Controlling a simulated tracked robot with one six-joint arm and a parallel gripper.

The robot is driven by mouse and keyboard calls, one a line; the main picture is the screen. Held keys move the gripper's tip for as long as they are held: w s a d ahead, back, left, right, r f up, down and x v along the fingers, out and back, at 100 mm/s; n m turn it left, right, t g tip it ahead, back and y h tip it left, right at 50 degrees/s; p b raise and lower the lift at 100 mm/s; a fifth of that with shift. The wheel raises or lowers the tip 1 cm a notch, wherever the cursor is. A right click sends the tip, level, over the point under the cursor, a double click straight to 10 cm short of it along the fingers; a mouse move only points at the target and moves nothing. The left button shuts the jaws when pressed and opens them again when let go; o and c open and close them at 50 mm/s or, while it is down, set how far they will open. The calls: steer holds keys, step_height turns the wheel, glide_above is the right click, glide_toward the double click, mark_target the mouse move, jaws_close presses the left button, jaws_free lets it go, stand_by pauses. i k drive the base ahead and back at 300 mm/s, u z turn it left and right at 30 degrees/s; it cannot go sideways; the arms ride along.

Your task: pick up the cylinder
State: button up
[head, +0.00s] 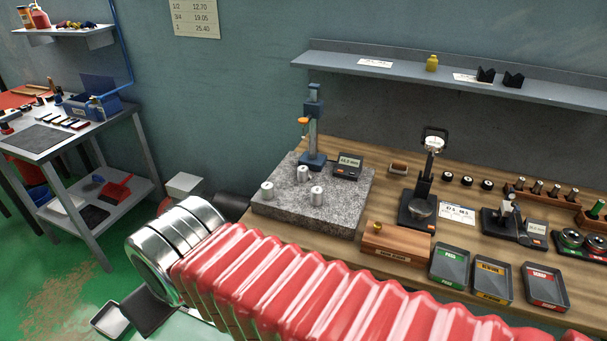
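Three small silver cylinders stand upright on a speckled grey granite plate (300,221) on the wooden bench. One cylinder (267,191) is near the plate's left edge. Another cylinder (303,174) is farther back, close to the blue stand. The third cylinder (316,196) is nearer the front. The frame does not show which one is meant. My arm, with a red ribbed sleeve and a chrome joint, crosses the foreground in front of the bench. My gripper cannot be seen, and no cylinder is visibly held.
A blue gauge stand (313,130) and a digital readout (347,167) stand at the plate's back. To the right are a black gauge stand (425,185), a wooden box (397,243) and green, yellow and red labelled trays (450,266). A shelf (400,72) overhangs the bench.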

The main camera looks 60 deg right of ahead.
mark_target(302, 171)
steer(key=u, duration=0.05)
steer(key=i, duration=1)
steer(key=z, duration=0.05)
